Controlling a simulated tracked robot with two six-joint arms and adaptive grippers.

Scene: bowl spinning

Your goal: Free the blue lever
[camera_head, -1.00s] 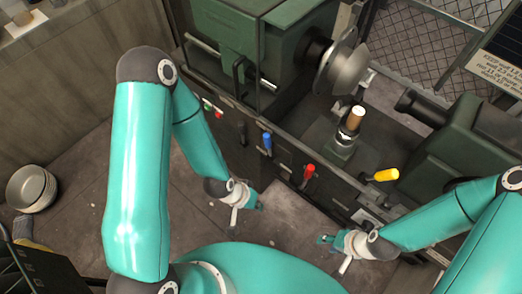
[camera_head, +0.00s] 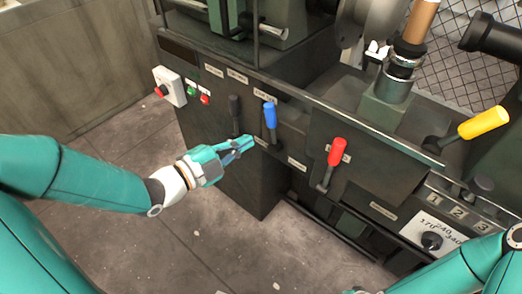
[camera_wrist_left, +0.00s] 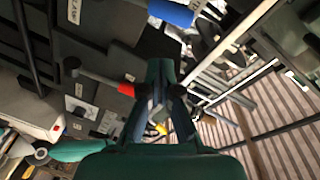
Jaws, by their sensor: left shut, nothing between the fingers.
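The blue lever (camera_head: 270,117) stands upright on the dark front panel of the machine. Its blue handle also shows at the top edge of the left wrist view (camera_wrist_left: 172,12). My left gripper (camera_head: 244,144) is shut and empty, just left of and below the blue handle, close to the panel. I cannot tell if it touches the lever's base. The left gripper's fingers (camera_wrist_left: 160,78) also point up the left wrist view, below the blue handle. My right gripper is out of the frame; only part of the right arm shows at bottom right.
A black lever (camera_head: 235,113) stands just left of the blue one. A red lever (camera_head: 337,152) is to the right, a yellow lever (camera_head: 483,123) farther right. A switch box (camera_head: 169,87) and small buttons are at the panel's left. The floor (camera_head: 140,120) left of the machine is clear.

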